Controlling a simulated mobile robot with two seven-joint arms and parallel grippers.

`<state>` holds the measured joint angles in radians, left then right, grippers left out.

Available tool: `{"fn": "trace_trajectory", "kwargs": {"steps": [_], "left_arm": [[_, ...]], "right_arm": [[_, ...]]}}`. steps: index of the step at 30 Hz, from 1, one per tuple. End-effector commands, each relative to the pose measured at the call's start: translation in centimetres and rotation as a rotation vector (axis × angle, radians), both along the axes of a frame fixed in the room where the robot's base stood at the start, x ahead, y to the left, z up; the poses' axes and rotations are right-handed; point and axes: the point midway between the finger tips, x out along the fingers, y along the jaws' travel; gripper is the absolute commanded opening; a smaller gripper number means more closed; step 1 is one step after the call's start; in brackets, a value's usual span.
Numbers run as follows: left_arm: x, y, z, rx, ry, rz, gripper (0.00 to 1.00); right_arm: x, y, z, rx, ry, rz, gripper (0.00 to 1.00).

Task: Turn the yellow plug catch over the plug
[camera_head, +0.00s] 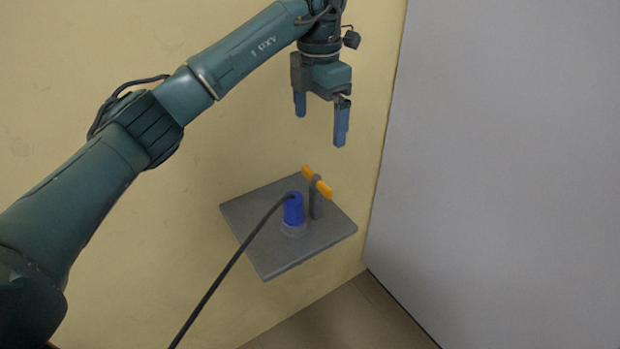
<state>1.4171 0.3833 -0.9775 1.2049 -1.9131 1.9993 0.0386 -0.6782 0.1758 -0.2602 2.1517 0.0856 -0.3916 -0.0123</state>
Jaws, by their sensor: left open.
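The yellow plug catch (323,187) is a short bar on top of a grey post (315,205). It points away from the plug, with its ends to the upper left and lower right. The blue plug (293,210) stands upright in a round grey socket (293,230), just left of the post, with a black cable (229,266) leaving its top. My left gripper (320,125) is open and empty, pointing down, above the catch in the picture and apart from it. My right gripper is not in view.
The socket stands on a grey square plate (265,258) against a yellow wall (100,50). A plain grey wall or panel (500,150) rises on the right. The cable runs to the lower left. The space around the plate is otherwise clear.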

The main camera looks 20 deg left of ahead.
Motion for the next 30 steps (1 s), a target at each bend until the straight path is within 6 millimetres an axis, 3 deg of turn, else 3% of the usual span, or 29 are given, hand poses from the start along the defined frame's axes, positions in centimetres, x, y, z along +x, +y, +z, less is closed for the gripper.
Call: {"fn": "trace_trajectory", "kwargs": {"steps": [5, 15, 21, 30], "left_arm": [[0.0, 0.3, -1.5, 0.015, 0.002, 0.004, 1.0], [-0.1, 0.2, -8.3, 0.012, 0.004, 0.003, 1.0], [-0.1, 0.2, -11.4, 0.011, 0.001, 0.003, 1.0], [0.0, 0.2, -12.9, 0.012, -0.001, 0.002, 1.0]], "right_arm": [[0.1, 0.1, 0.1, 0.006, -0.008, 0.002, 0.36], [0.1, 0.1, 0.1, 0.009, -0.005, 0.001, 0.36], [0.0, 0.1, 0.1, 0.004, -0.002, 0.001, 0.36], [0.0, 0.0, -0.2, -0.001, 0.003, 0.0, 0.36]]}}
